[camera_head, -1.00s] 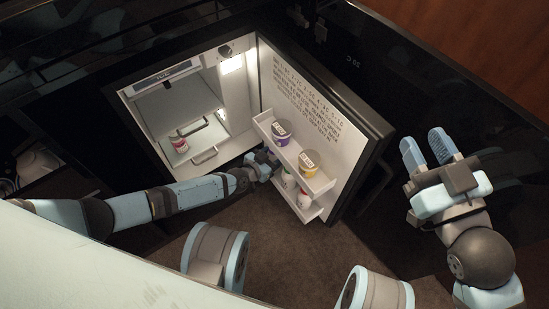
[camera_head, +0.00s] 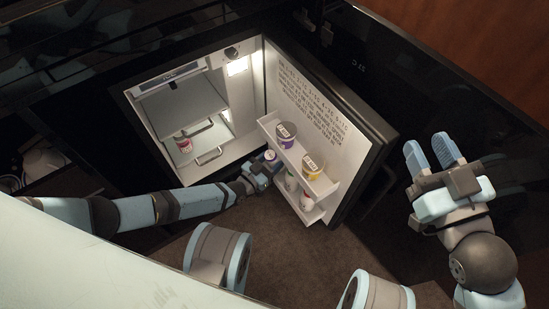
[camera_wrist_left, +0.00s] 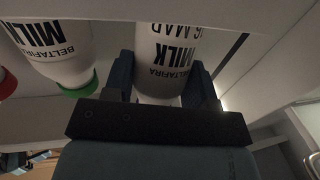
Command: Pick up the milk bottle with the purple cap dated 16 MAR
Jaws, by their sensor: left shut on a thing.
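My left gripper (camera_head: 256,176) is shut around a white milk bottle (camera_wrist_left: 167,60), beside the open fridge door's inner racks. The bottle's cap is out of sight in the wrist view. My right gripper (camera_head: 430,152) is open and empty at the right, away from the fridge.
A green-capped milk bottle (camera_wrist_left: 62,45) stands left of the held one in the wrist view. Carpet lies open below the door.

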